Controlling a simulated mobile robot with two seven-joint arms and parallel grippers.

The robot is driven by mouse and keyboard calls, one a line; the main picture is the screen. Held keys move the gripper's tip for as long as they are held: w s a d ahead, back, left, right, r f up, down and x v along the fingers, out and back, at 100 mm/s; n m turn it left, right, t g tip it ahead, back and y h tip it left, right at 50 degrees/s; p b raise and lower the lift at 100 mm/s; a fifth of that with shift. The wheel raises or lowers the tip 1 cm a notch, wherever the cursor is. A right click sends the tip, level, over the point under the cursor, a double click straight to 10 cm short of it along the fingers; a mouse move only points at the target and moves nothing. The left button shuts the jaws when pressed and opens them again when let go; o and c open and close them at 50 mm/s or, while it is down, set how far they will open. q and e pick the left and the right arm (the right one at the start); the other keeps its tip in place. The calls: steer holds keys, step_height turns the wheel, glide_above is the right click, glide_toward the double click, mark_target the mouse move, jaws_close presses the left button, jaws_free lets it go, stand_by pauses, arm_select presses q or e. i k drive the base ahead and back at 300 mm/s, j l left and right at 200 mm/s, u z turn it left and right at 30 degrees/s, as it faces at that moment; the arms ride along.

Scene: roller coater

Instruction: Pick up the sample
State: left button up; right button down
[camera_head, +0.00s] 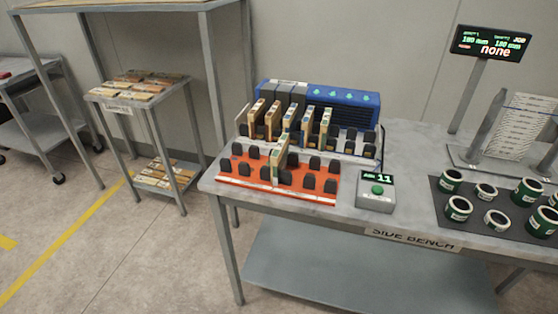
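Several upright panel-like samples (272,118) with wood-coloured edges stand in slots of a white rack (352,158) on the side bench. One more such sample (280,158), with a green label on its edge, stands alone in an orange-red rack (232,183) in front. The other slots of the orange-red rack, between black blocks, look empty. I cannot tell which of these pieces the task means. Neither of my grippers is in view.
The side bench (410,209) also carries a blue unit (358,107), a small box with a green button (375,190), and green-and-white rings (458,208) on a dark mat. A small stand (118,103) with flat pieces is at left. Floor in front is clear.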

mark_target(278, 157)
steer(key=i+j, duration=0.15)
steer(key=j, duration=0.2)
steer(key=i+j, duration=0.15)
steer(key=j, duration=0.15)
steer(key=i+j, duration=0.15)
steer(key=j, duration=0.2)
steer(key=i+j, duration=0.15)
steer(key=j, duration=0.2)
steer(key=i+j, duration=0.15)
steer(key=j, duration=0.15)
steer(key=i+j+z, duration=0.1)
steer(key=z, duration=0.25)
steer(key=j+z, duration=0.1)
steer(key=z, duration=1.1)
